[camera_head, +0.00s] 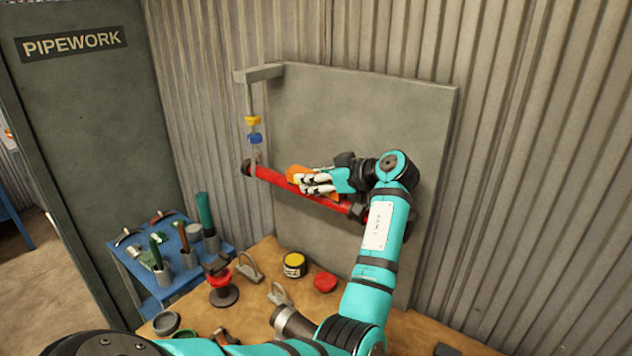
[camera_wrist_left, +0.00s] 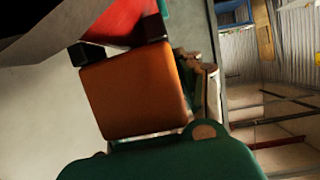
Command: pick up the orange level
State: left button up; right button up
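The orange level (camera_head: 298,172) is at the long red pipe (camera_head: 268,175), which slopes down to the right in front of the grey board. My left gripper (camera_head: 316,184) is at the level, its white fingers across it and partly hiding it. In the left wrist view the level (camera_wrist_left: 140,90) fills the middle as an orange block, close to my green palm, with the red pipe (camera_wrist_left: 125,22) just beyond it. Pale fingers (camera_wrist_left: 208,92) lie along its right side. The opposite side of the grip is not clear, so I cannot tell whether it is shut. My right gripper is not in view.
The grey board (camera_head: 350,110) stands behind the pipe. A hanging rod with yellow and blue pieces (camera_head: 254,130) is at its left. The wooden bench (camera_head: 262,255) below holds a yellow-topped tin (camera_head: 294,264), a red piece (camera_head: 325,282) and clamps. A blue trolley (camera_head: 130,268) with tools stands left.

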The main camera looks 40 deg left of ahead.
pick_arm(q)
grip_shut()
